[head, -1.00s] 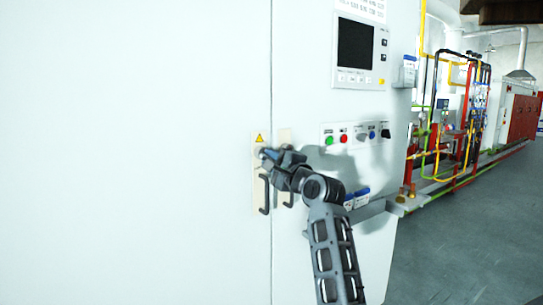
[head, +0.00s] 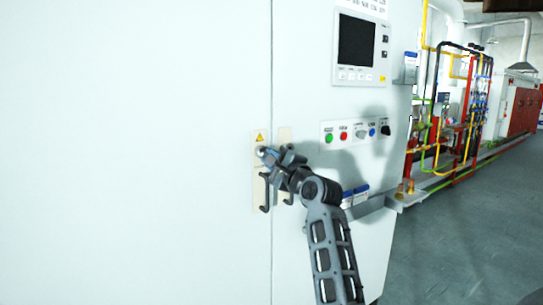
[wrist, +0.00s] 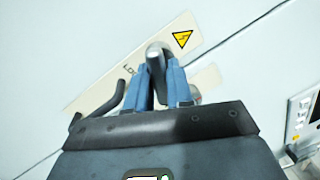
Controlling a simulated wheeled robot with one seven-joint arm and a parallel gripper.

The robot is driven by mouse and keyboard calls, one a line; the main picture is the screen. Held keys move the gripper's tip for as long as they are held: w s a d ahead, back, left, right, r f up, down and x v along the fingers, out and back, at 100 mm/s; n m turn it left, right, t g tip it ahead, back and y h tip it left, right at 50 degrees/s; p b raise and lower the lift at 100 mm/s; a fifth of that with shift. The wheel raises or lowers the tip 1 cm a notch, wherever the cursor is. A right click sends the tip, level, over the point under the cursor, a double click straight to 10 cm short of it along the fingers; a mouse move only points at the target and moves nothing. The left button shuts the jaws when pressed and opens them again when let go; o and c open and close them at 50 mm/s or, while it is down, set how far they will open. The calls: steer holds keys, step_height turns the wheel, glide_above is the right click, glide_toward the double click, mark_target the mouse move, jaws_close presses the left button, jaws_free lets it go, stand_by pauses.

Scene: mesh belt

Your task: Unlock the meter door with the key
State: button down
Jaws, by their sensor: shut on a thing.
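The white meter door (head: 140,150) fills the left of the head view and looks shut along its seam. A beige lock plate (head: 258,205) with a yellow warning triangle and a dark handle (head: 263,192) is on it near the seam. My gripper (head: 265,154) is at this plate, just below the triangle. In the wrist view, its blue fingers (wrist: 163,72) are closed around a grey, round-ended metal piece, seemingly the key (wrist: 157,52). It lies over the plate by the triangle. The keyhole is hidden, so I cannot tell how deep the key sits.
A second plate (head: 285,135) with a handle is right of the seam. The cabinet carries a screen panel (head: 361,50) and a row of buttons (head: 355,133). A ledge (head: 375,206) juts out below them. Open floor (head: 455,230) lies to the right.

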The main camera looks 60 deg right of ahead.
steer(key=shift+s+d+m+p, duration=0.15)
steer(key=shift+m+p, duration=0.45)
steer(key=shift+p, duration=0.15)
steer(key=shift+m, duration=0.3)
steer(key=shift+f+m, duration=0.1)
steer(key=shift+m, duration=0.4)
